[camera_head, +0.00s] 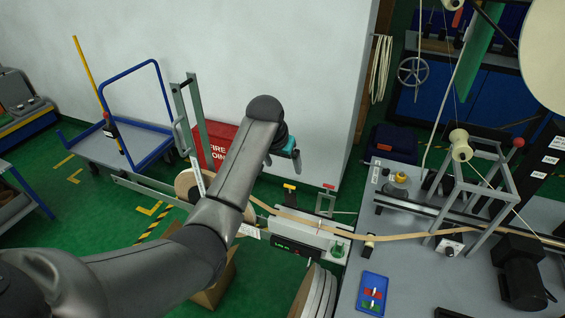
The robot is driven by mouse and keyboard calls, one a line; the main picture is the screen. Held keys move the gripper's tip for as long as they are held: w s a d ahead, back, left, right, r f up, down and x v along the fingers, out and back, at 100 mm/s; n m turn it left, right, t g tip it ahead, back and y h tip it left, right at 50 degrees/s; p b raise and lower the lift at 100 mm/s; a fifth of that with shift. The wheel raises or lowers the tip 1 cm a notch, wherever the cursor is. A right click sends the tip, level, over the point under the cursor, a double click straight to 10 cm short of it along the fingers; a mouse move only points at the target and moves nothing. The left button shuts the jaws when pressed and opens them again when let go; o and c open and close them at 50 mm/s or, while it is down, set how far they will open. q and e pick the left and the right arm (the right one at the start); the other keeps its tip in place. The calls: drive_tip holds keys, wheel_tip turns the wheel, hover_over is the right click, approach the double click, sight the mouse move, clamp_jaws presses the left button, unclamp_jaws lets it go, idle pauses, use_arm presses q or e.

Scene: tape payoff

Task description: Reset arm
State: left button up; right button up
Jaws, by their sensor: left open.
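My left arm reaches in from the lower left and is raised over the floor, its elbow bent. My left gripper (295,160) is at the far end, just past the dark wrist, with a teal part beside it. It is small and partly hidden by my own arm. It is open, and I see nothing held in it. It appears in front of the white wall, above the tan tape line in the picture. My right gripper is not in view.
A tape reel (187,185) stands partly behind my arm. Tan tape (400,237) runs right past a white unit (300,233) onto the grey table (405,285). A blue tray (372,294) lies there. A blue cart (135,150) stands at left. Green floor (90,235) is open.

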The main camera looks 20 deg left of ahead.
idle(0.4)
use_arm(q)
drive_tip(key=s+d+f+g+b, duration=0.1)
drive_tip(key=s+f+b, duration=0.4)
drive_tip(key=f, duration=0.9)
drive_tip(key=s+d+f+m+b, duration=0.1)
drive_tip(key=s+f+b, duration=0.2)
drive_tip(key=s+f, duration=0.8)
drive_tip(key=s+d+f+g+b, duration=0.1)
drive_tip(key=s+f+b, duration=0.25)
drive_tip(key=f, duration=1.45)
drive_tip(key=s+d+f+b, duration=0.1)
drive_tip(key=s+f+b, duration=0.2)
drive_tip(key=s+f, duration=0.4)
drive_tip(key=s+d+f+m+g+b, duration=0.1)
drive_tip(key=s+f+b, duration=0.2)
drive_tip(key=s+f, duration=0.4)
drive_tip(key=s+d+f+m+b, duration=0.1)
drive_tip(key=s+f+b, duration=0.2)
drive_tip(key=s, duration=1.4)
wheel_tip(320, 180, down, 4)
drive_tip(key=shift+s+f+g+b, duration=0.15)
drive_tip(key=shift+s+g+b, duration=0.25)
drive_tip(key=shift+d, duration=0.1)
drive_tip(key=shift+c, duration=0.3)
